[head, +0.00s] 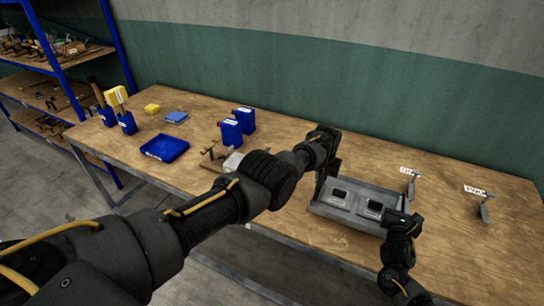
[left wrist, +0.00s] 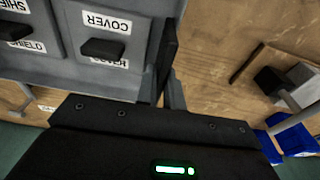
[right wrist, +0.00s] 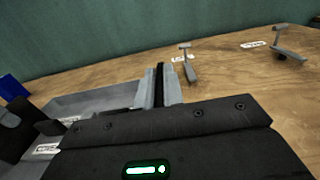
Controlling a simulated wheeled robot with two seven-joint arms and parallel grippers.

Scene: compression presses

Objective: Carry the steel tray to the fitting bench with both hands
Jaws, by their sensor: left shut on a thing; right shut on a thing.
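The steel tray (head: 345,222) is at the right part of the wooden bench (head: 285,222). I cannot tell whether it touches the top. In it lie two grey plates with dark knobs, labelled SHIELD (left wrist: 22,35) and COVER (left wrist: 118,50) in the left wrist view. My left gripper (head: 321,186) is shut on the tray's left end wall. My right gripper (head: 393,218) is shut on the opposite end wall, and the tray (right wrist: 95,100) also shows in the right wrist view. My left arm hides part of the bench.
Two small grey stands (head: 410,183) (head: 484,207) with white labels are to the right of the tray. Blue bins (head: 230,132), a flat blue tray (head: 164,149) and a yellow block (head: 152,108) are further left. Blue shelving (head: 118,48) stands at far left. A wall (head: 330,85) runs behind.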

